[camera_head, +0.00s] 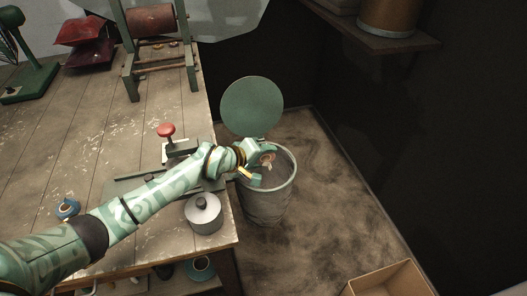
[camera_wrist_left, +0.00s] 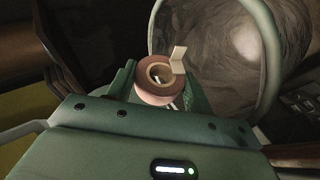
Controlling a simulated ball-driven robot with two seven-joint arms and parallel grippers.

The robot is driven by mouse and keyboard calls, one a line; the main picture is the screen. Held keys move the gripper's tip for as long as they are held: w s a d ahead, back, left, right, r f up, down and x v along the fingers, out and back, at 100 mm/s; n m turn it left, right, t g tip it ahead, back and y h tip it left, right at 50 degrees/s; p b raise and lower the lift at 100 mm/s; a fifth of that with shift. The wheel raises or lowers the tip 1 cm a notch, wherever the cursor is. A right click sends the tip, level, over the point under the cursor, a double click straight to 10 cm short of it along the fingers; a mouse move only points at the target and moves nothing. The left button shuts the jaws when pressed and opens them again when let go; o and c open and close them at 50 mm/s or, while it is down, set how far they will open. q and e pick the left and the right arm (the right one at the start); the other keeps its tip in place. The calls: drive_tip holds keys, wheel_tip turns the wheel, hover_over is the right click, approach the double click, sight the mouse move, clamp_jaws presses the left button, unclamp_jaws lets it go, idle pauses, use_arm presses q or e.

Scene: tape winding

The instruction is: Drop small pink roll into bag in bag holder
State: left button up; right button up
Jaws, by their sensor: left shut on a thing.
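My left gripper (camera_head: 262,165) reaches past the table edge and is shut on the small pink roll (camera_head: 268,158). In the left wrist view the roll (camera_wrist_left: 158,80) sits between the fingers of my left gripper (camera_wrist_left: 162,88), with a pale loose end sticking up. The bag holder (camera_head: 293,178) is a round bin-like holder on the floor, with a greyish bag (camera_head: 265,203) in it. The roll is over the near left part of its opening. In the left wrist view the holder's rim (camera_wrist_left: 152,30) and the bag's inside (camera_wrist_left: 210,40) show behind the roll. My right gripper is not in view.
A round green disc (camera_head: 252,107) stands up behind the holder. On the wooden table (camera_head: 80,130) are a red-knobbed device (camera_head: 168,132), a lidded grey pot (camera_head: 203,212) and a winding frame (camera_head: 153,25). An open cardboard box (camera_head: 388,282) is at the lower right.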

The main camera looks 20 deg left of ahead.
use_arm(q)
drive_tip(key=shift+f+b, duration=0.6)
drive_tip(key=shift+f, duration=0.55)
drive_tip(key=o, duration=1.1)
drive_tip(key=shift+c, duration=0.2)
drive_tip(key=shift+r, duration=0.1)
wheel_tip(320, 180, up, 7)
drive_tip(key=p, duration=0.5)
drive_tip(key=shift+r+p, duration=0.2)
drive_tip(key=shift+p, duration=0.15)
drive_tip(key=shift+f, duration=0.3)
